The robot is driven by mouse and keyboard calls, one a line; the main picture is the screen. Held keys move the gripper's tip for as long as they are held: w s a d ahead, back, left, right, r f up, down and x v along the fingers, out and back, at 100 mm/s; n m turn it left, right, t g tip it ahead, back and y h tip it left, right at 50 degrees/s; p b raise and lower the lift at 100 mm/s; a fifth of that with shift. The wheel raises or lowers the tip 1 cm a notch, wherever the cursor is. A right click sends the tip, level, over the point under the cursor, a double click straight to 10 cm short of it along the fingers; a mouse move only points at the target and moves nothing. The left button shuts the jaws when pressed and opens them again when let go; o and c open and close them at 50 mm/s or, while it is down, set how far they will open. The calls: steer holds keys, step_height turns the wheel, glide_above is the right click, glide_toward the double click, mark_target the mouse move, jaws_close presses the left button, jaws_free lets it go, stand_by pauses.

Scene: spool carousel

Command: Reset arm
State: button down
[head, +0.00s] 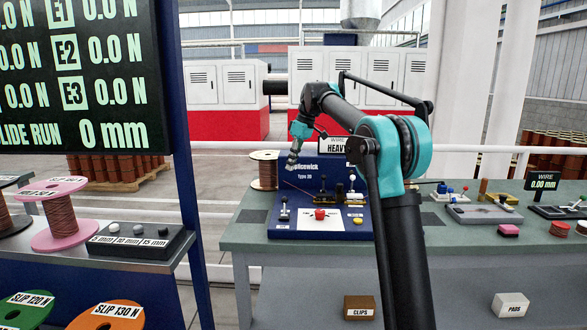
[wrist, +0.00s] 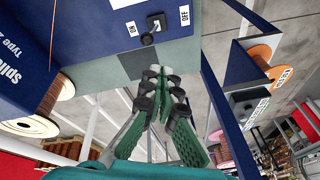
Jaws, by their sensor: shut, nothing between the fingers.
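My arm rises from the lower right of the head view, and my gripper (head: 292,157) hangs at its far end, over the left part of the splicing station (head: 283,228). In the wrist view my gripper (wrist: 167,82) shows its green-padded fingers brought together, with nothing between them. It is apart from the bench and from the copper wire spool (head: 264,171) that stands just left of it in the head view. My arm hides part of the bench's middle.
The green bench (head: 455,238) carries a red button (head: 320,214), small levers and several tools. At left, a rack holds a pink spool (head: 60,214) and a dark button box (head: 137,241). A force display (head: 80,75) stands above it. A CLIPS box (head: 359,307) sits low.

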steer(key=s+d+f+m+t+h, duration=0.2)
steer(key=s+d+f+m, duration=0.5)
steer(key=s+d+f, duration=0.8)
steer(key=s+d+f+m+t, duration=0.1)
steer(key=s+d+f+m, duration=0.2)
steer(key=s+f, duration=0.6)
steer(key=s+d+f+m+t+h, duration=0.1)
steer(key=s+d+f, duration=0.5)
steer(key=s, duration=1)
step_height(320, 180, down, 3)
steer(key=shift+d+f+m+h, duration=0.15)
steer(key=shift+m+h, duration=0.15)
steer(key=shift+m, duration=0.6)
